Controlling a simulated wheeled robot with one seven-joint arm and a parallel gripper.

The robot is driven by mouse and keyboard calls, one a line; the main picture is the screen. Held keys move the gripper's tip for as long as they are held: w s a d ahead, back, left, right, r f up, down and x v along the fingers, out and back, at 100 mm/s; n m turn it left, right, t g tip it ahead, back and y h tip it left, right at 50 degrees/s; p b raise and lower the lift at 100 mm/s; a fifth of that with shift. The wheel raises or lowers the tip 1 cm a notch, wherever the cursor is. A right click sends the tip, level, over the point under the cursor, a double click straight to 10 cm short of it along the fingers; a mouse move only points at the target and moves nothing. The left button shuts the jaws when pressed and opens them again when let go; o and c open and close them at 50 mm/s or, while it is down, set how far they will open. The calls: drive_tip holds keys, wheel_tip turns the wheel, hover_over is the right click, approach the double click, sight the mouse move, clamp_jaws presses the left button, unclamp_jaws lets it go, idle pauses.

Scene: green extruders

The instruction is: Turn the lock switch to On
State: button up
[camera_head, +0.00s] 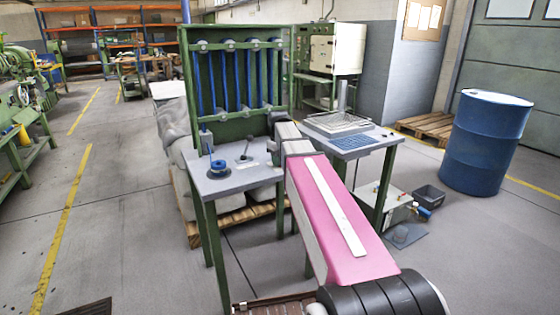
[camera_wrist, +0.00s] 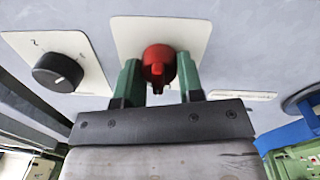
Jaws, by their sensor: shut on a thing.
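In the wrist view a red rotary switch (camera_wrist: 158,62) sits on a white plate (camera_wrist: 187,33) on a grey panel. Its raised ridge points down in the picture, toward my gripper (camera_wrist: 160,82). The two green fingers stand on either side of the red switch and are shut on it. A black rotary knob (camera_wrist: 58,72) with a white pointer line sits on another white plate to the left, apart from the fingers. I cannot read any On mark. In the head view the switches cannot be made out, and my arm reaches to the right edge of the green-framed table.
In the head view the green-framed table (camera_head: 222,182) carries a blue ring part (camera_head: 218,168) and a lever (camera_head: 245,148). A blue drum (camera_head: 486,142) stands at the right. The left floor is open.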

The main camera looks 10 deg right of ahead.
idle(0.3)
drive_tip(key=o, duration=0.9)
drive_tip(key=r, duration=1)
drive_tip(key=shift+s+a+r, duration=0.15)
drive_tip(key=shift+a+r, duration=0.1)
drive_tip(key=shift+r, duration=0.15)
